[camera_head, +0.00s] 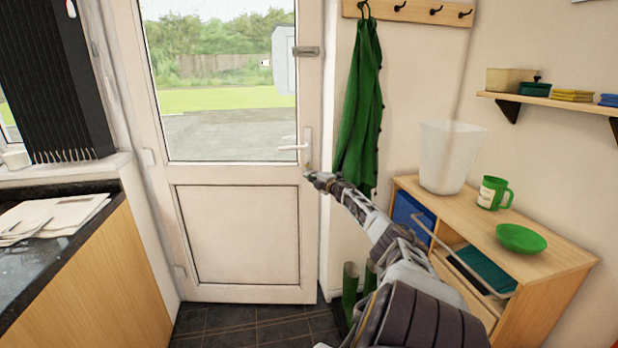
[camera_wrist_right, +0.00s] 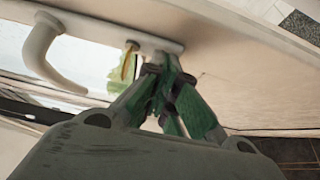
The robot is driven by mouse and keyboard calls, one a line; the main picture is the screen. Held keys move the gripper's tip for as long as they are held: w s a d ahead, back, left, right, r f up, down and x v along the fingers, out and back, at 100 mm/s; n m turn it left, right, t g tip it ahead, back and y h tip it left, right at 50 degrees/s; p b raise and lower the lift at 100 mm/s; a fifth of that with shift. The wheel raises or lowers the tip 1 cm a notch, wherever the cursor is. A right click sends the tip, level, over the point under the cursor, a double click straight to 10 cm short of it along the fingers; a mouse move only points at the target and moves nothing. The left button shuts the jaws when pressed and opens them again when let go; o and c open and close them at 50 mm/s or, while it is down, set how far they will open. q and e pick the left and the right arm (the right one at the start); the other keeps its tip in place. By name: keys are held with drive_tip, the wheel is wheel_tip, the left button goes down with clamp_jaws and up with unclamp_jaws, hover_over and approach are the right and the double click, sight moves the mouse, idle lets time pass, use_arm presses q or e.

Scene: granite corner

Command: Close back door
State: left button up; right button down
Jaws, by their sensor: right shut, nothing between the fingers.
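The white back door (camera_head: 238,232) has a glass upper half and a solid lower panel. It stands in its frame and looks closed or nearly so; I cannot tell if it is latched. Its white lever handle (camera_head: 297,147) is on the right side, and it also shows in the right wrist view (camera_wrist_right: 42,52). A yellowish key (camera_wrist_right: 128,62) sits in the plate below the handle. My right gripper (camera_head: 310,177) is shut and empty, close to the door's right edge just below the handle; contact is unclear. My left gripper is not in view.
A green coat (camera_head: 360,110) hangs right of the door. Green boots (camera_head: 350,290) stand below it. A wooden cabinet (camera_head: 565,262) at right carries a white bin (camera_head: 450,158), a green mug (camera_head: 494,193) and a green bowl (camera_head: 521,239). A dark counter (camera_head: 45,258) is at left.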

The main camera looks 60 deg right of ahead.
drive_tip(key=shift+s+a+f, duration=0.15)
drive_tip(key=shift+s+a, duration=0.05)
drive_tip(key=shift+s, duration=0.2)
idle(0.4)
drive_tip(key=shift+v, duration=1.1)
drive_tip(key=v, duration=0.8)
drive_tip(key=shift+s, duration=0.4)
idle(0.7)
drive_tip(key=shift+a, duration=0.1)
idle(0.4)
